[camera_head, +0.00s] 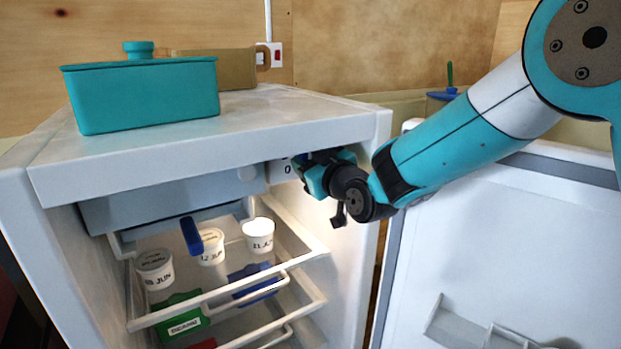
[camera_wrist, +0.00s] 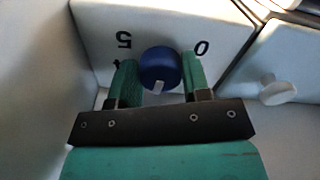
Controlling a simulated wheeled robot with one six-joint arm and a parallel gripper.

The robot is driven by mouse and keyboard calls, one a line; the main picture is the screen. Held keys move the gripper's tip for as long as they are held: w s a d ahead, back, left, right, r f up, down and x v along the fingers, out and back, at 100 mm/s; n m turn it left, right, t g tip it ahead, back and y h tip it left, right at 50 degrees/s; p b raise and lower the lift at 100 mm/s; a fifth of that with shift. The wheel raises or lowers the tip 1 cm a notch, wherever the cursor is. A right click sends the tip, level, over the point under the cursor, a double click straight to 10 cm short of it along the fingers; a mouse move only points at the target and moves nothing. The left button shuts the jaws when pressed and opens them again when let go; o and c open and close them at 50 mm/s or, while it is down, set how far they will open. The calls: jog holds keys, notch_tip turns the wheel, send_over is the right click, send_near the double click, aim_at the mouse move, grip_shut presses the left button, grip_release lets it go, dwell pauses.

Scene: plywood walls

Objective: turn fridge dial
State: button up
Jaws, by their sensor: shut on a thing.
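The fridge dial (camera_wrist: 160,68) is a round blue knob with a white pointer mark, seen between my fingers in the wrist view. It sits on a white panel (camera_wrist: 105,20) with the numbers 5 and 0 and another partly hidden digit. My gripper (camera_wrist: 160,80) has a green finger on each side of the dial and is shut on it. In the head view my gripper (camera_head: 308,172) reaches under the fridge's top front edge at the right, and the dial is mostly hidden there. The fridge (camera_head: 300,112) stands open.
The open fridge door (camera_head: 480,240) is at the right, beneath my arm. Shelves (camera_head: 215,292) hold white tubs (camera_head: 258,235), a green box (camera_head: 182,318) and blue items. A teal lidded container (camera_head: 145,95) and a brown container (camera_head: 222,68) stand on top.

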jog(key=shift+n+b, duration=2.1)
jog(key=shift+b, duration=0.4)
jog(key=shift+r, duration=0.1)
jog(key=o, duration=0.9)
jog(key=shift+d, duration=0.1)
jog(key=b+v, duration=0.2)
jog(key=v, duration=1)
jog(key=shift+b, duration=0.3)
